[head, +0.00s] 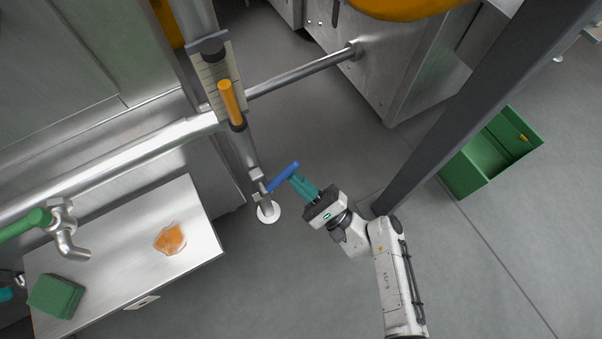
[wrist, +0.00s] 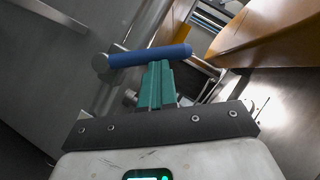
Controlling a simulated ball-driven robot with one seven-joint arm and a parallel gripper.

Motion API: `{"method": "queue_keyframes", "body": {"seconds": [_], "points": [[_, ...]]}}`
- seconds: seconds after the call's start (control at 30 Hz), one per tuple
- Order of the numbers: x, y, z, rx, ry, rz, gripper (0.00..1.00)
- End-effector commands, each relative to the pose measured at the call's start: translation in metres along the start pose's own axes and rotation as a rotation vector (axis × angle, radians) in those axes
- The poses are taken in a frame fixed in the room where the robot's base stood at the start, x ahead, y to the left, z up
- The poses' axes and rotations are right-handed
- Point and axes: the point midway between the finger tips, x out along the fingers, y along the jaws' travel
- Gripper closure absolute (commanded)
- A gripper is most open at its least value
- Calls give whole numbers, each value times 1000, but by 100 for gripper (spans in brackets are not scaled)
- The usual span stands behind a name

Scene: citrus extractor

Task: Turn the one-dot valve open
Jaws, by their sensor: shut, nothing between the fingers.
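My gripper (head: 294,178) has teal fingers that are shut together with nothing between them. Its fingertips (wrist: 159,64) are right beside the blue valve handle (head: 283,177), at or very near its side; I cannot tell if they touch. The blue handle (wrist: 150,56) lies across just beyond the tips in the wrist view. It sits low on a vertical pipe above a white round floor flange (head: 268,212). An orange valve handle (head: 229,97) is higher on the same pipe run. A green valve handle (head: 26,225) is at the far left. No dot marks are readable on any handle.
A horizontal pipe (head: 300,73) runs to a steel machine (head: 385,75). A dark post (head: 470,115) stands right, near a green bin (head: 462,172). Floor below is clear.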

Motion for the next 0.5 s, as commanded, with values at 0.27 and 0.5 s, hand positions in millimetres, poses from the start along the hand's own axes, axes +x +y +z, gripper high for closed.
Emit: {"method": "queue_keyframes", "body": {"seconds": [0.27,0.5], "points": [[14,-12,21,-229,-1,147,100],[24,-14,36,-417,-1,273,100]]}}
